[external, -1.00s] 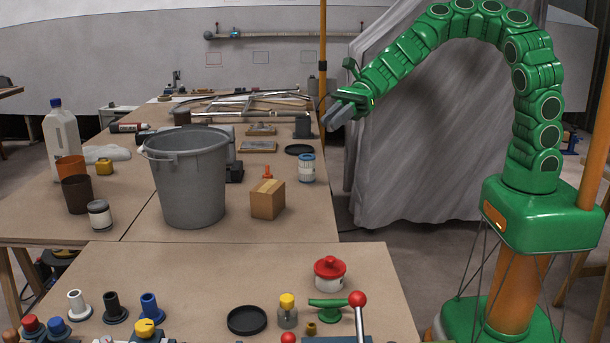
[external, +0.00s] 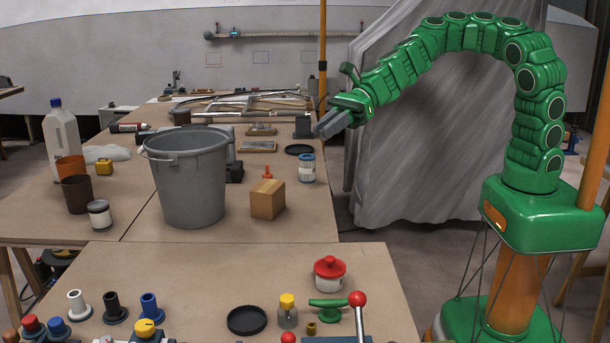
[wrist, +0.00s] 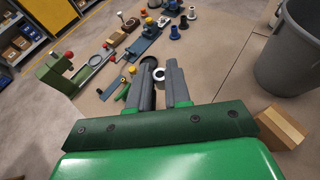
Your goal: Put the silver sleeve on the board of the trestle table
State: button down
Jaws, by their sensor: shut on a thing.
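My gripper (external: 322,128) is in the air, right of the far table's edge. In the wrist view its two grey fingers (wrist: 160,76) are closed around a small silvery, ring-like piece (wrist: 159,75), seemingly the silver sleeve; it is mostly hidden between the fingers. I cannot make it out in the external view. Brown boards on trestle legs show: a near one (external: 200,262) and a farther one (external: 125,200) behind it. I cannot tell which is the task's trestle table. The gripper is apart from both boards.
On the farther board stand a grey bucket (external: 188,185), a cardboard box (external: 267,200) and a blue-lidded jar (external: 307,168). The near board holds a red-lidded pot (external: 329,272), a black dish (external: 247,320) and several flanged pieces. Its back middle is clear.

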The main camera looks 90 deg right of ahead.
jog(key=shift+w+a, duration=0.15)
jog(key=shift+a, duration=0.4)
jog(key=s+a+r+m+t+h, duration=0.1)
jog(key=a+m+t+h, duration=0.15)
jog(key=a, duration=0.65)
jog(key=s+a+m+t+h, duration=0.1)
jog(key=s+a+m+h, duration=0.15)
jog(key=a, duration=0.55)
jog(key=shift+s+a+m+h, duration=1.9)
jog(key=shift+s+a+h, duration=0.5)
jog(key=shift+s+a, duration=2)
notch_tip(320, 180, down, 17)
jog(key=shift+w+a+f, duration=1.3)
jog(key=shift+w+f, duration=0.3)
jog(key=shift+w, duration=0.05)
jog(key=shift+w+a+f, duration=1.25)
jog(key=shift+w+f, duration=0.3)
jog(key=shift+w, duration=0.05)
jog(key=shift+w+a+f, duration=1.3)
jog(key=shift+w+f, duration=0.3)
jog(key=shift+w, duration=0.05)
jog(key=shift+w+a+f, duration=0.1)
jog(key=shift+f, duration=0.05)
